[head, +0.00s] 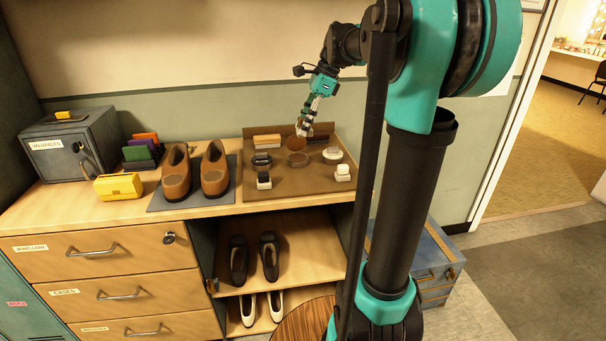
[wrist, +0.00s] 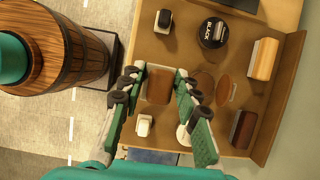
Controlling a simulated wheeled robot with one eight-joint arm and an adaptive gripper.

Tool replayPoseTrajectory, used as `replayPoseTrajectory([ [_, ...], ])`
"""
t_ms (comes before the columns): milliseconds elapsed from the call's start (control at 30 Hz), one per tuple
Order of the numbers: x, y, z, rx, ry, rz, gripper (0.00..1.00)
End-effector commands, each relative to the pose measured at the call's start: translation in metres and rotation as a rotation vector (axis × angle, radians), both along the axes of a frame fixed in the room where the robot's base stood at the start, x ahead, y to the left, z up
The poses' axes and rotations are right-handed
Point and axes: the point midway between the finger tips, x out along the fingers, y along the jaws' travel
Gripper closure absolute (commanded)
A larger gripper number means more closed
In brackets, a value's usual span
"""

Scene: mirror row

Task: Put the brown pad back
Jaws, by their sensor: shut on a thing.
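My gripper (head: 302,131) hangs over the brown tray (head: 290,191) in the head view. In the wrist view my gripper (wrist: 160,80) is shut on the brown pad (wrist: 158,88), a small block with rounded corners, between its fingertips. The pad appears above the tray, between a black pad (wrist: 163,20) and a white pad (wrist: 143,125). In the head view I cannot clearly tell the pad from the brown round shapes below the fingertips. The black pad (head: 264,181) and white pad (head: 342,174) stand at the tray's front, with bare tray between them.
The tray holds a black tin (wrist: 212,32), a brown tin (wrist: 203,85), a white tin (head: 332,155), a wooden brush (wrist: 262,58) and a darker brush (wrist: 243,128). Brown shoes (head: 176,176) stand left of it.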

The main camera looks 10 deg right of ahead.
Motion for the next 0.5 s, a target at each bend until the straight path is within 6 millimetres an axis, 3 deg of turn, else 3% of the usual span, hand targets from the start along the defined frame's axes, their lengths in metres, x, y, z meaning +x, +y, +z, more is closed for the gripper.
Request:
replayPoseTrajectory([
  [300,0.001,0.0,-0.08,0.0,0.0,0.002,1.0],
  [500,0.001,0.0,-0.118,0.0,0.0,0.002,1.0],
])
